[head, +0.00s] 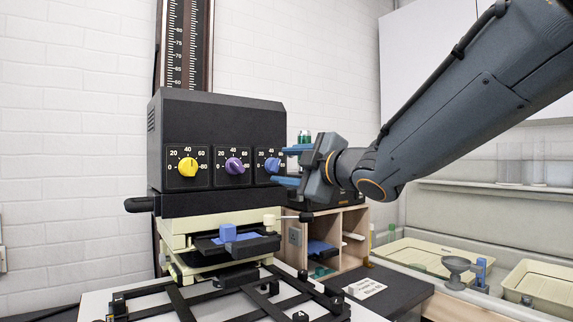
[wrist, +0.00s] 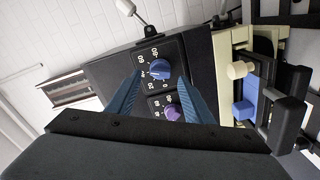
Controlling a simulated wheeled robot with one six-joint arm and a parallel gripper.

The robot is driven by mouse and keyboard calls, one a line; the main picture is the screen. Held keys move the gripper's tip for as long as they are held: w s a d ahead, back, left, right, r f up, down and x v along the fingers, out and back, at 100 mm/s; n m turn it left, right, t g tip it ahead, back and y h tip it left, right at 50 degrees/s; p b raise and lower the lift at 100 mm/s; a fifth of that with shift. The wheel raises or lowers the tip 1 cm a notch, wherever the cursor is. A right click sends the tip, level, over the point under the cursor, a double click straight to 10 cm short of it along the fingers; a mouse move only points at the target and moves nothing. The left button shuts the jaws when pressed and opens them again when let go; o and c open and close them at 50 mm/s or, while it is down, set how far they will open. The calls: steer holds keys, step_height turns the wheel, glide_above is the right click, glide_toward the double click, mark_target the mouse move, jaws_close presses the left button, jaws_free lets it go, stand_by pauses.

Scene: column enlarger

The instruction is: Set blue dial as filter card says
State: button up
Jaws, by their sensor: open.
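The blue dial (head: 272,165) is the rightmost of three dials on the front of the black enlarger head. Its numbered scale runs from 0 to 80; I cannot tell its exact setting. In the wrist view the blue dial (wrist: 160,69) lies between and beyond the two blue fingertips. My gripper (head: 286,166) is open in front of the dial, one finger above the other in the head view. It does not appear closed on the knob, and the wrist view (wrist: 160,77) shows a gap on both sides. The white filter card (head: 365,288) lies on the dark counter; its writing is too small to read surely.
A purple dial (head: 234,166) and a yellow dial (head: 188,167) sit left of the blue one. Below is a cream stage with a blue block (head: 228,233) and a thin lever (head: 294,217). A wooden shelf unit (head: 345,235) and trays (head: 430,258) stand at right.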

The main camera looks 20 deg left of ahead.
steer(key=shift+x, duration=0.85)
steer(key=shift+d, duration=0.1)
steer(key=shift+c, duration=0.4)
steer(key=c, duration=1)
steer(key=shift+o, duration=0.2)
steer(key=m+p, duration=0.2)
steer(key=shift+r+m, duration=0.1)
steer(key=shift+m, duration=0.3)
steer(key=shift+m+p, duration=0.55)
steer(key=shift+m, duration=0.15)
steer(key=o, duration=1)
steer(key=shift+o, duration=0.2)
